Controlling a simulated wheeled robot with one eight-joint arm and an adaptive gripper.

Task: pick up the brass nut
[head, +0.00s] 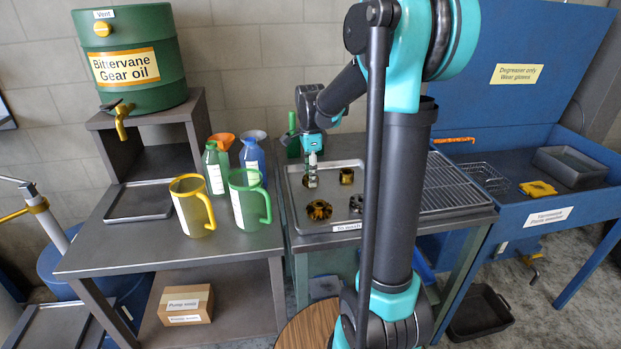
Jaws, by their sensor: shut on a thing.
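My gripper (312,182) points down over the left back part of a grey metal tray (327,231) on the middle bench. Its fingers are shut on a small dark gold piece, which looks like the brass nut (306,181). The fingers hide most of it, and I cannot tell whether it touches the tray floor. A larger brown-gold toothed part (319,210) lies in the tray in front of the gripper. A short brassy cylinder-like part (346,176) stands to the right of the gripper. A small grey part (356,204) sits close to my arm.
A yellow jug (191,205) and a green jug (247,203) stand on the left bench, with bottles and funnels behind them. A wire rack (455,186) lies right of the tray. A blue wash station (545,208) stands at the right. My arm hides part of the tray.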

